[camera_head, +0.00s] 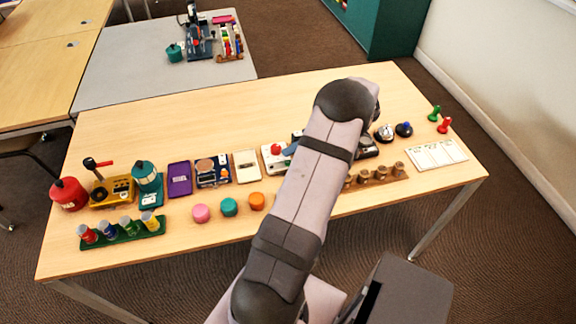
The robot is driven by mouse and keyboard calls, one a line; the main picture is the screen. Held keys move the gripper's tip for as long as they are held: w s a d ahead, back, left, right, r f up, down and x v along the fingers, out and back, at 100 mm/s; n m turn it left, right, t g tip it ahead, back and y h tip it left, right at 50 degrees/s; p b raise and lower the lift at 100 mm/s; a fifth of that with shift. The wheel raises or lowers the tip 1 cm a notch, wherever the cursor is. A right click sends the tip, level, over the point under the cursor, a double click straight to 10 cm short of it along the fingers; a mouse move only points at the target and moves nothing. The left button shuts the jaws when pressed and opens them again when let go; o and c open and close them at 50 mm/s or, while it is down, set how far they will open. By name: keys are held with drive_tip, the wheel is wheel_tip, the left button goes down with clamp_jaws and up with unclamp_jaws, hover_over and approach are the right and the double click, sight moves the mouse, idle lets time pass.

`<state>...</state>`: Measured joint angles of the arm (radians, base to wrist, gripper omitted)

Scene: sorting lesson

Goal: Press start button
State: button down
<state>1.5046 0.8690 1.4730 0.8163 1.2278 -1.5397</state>
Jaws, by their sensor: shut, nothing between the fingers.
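No label marking a start button is readable. A white box with a red knob or button (276,149) stands mid-table, just left of my arm, with a small blue-grey part beside it, partly covered by the arm. A dark round base with a blue top (404,129) sits right of my arm, next to a silver-topped round piece (385,132). My arm reaches up across the middle of the table. My gripper is hidden behind the arm, so its place relative to these things does not show.
The wooden table (200,125) holds a row of small devices on both sides of my arm. Pink, teal and orange discs (229,207) lie in front. A green rack (125,231) is front left, a white card (437,154) right. The back strip is clear.

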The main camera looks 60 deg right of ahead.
drive_tip(key=shift+f+b, duration=0.4)
drive_tip(key=shift+f, duration=0.45)
drive_tip(key=shift+f, duration=0.15)
idle(1.4)
drive_tip(key=shift+f+b, duration=0.25)
drive_tip(key=shift+b, duration=0.3)
drive_tip(key=shift+f+b, duration=0.45)
idle(0.6)
drive_tip(key=shift+r, duration=0.1)
idle(0.3)
drive_tip(key=shift+r+p, duration=0.4)
drive_tip(key=shift+r, duration=0.4)
wheel_tip(320, 180, up, 5)
drive_tip(key=shift+p, duration=1.25)
